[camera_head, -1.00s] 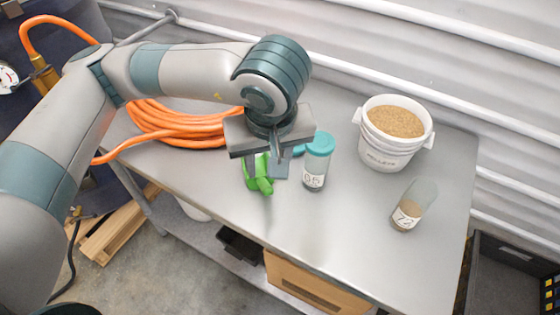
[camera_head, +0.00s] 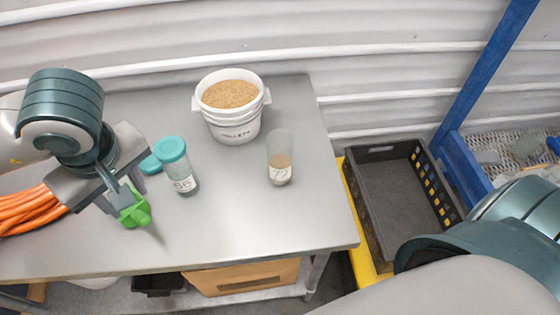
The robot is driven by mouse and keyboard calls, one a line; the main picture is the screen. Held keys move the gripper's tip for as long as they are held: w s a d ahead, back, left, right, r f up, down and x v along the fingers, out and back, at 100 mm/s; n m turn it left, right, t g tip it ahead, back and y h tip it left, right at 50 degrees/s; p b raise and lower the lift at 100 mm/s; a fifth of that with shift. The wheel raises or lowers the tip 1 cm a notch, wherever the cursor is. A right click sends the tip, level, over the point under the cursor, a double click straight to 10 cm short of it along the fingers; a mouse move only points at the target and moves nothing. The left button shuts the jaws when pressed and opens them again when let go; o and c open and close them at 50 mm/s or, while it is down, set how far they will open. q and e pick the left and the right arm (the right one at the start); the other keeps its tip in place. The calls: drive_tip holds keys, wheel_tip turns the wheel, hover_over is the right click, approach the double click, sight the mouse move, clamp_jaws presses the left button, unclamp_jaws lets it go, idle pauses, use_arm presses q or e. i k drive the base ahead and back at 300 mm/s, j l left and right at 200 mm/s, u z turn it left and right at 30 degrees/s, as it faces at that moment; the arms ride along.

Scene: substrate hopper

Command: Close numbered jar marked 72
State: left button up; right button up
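The jar marked 72 (camera_head: 279,160) is clear, holds some tan material at the bottom and stands upright on the grey table with no lid on it. A second jar (camera_head: 179,168), whose number looks like 65 or 66, stands to its left with a teal lid on. My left gripper (camera_head: 118,200) points down left of the jars, at a green object (camera_head: 136,210). Whether it grips this object is unclear. My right arm shows at the lower right; its gripper is out of view.
A white bucket of pellets (camera_head: 234,110) stands behind the jars. A coiled orange hose (camera_head: 28,210) lies at the left. A black crate (camera_head: 398,200) and a blue frame (camera_head: 480,75) stand right of the table. The table's front right is clear.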

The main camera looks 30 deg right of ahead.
sight(279, 142)
drive_tip(key=u, duration=0.2)
drive_tip(key=z, duration=1.05)
